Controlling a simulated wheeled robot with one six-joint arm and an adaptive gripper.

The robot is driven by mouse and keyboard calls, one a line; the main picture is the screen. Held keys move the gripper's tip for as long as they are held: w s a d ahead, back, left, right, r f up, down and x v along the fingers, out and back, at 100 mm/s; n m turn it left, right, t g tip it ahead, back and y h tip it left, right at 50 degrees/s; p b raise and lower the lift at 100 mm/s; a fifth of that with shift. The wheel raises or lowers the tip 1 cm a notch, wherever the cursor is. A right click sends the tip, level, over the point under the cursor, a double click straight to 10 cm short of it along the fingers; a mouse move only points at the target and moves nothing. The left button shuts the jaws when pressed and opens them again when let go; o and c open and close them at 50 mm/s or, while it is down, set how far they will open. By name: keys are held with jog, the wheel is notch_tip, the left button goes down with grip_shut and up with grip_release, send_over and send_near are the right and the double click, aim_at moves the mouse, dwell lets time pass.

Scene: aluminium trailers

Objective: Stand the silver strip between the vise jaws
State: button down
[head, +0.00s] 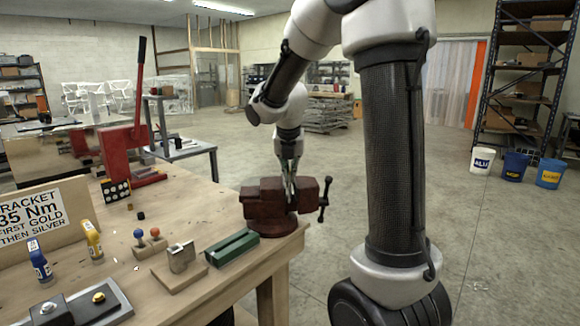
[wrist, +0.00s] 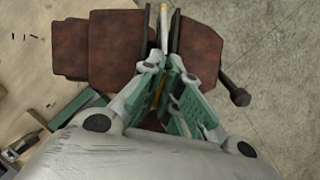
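The dark red vise (head: 268,205) stands at the right corner of the workbench. In the wrist view its brown-red body (wrist: 112,47) lies ahead, with two dark jaw plates and a narrow gap between them. A thin pale, partly yellow strip (wrist: 163,22) shows nearly edge-on in that gap. My gripper (head: 289,180) points down over the vise. In the wrist view its green and grey fingers (wrist: 168,62) lie on either side of the strip's line, close together. I cannot tell whether they press on the strip. The strip's lower part is hidden.
On the workbench (head: 205,205), a green block (head: 232,247), a wooden holder with a metal piece (head: 181,262), small bottles and a red lever press (head: 125,150) stand left of the vise. The vise handle (head: 324,200) sticks out right. Open floor lies beyond.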

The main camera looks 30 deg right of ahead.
jog(key=shift+f, duration=0.15)
jog(key=c, duration=1.6)
grip_release()
jog(key=shift+o, duration=0.2)
jog(key=v, duration=1.2)
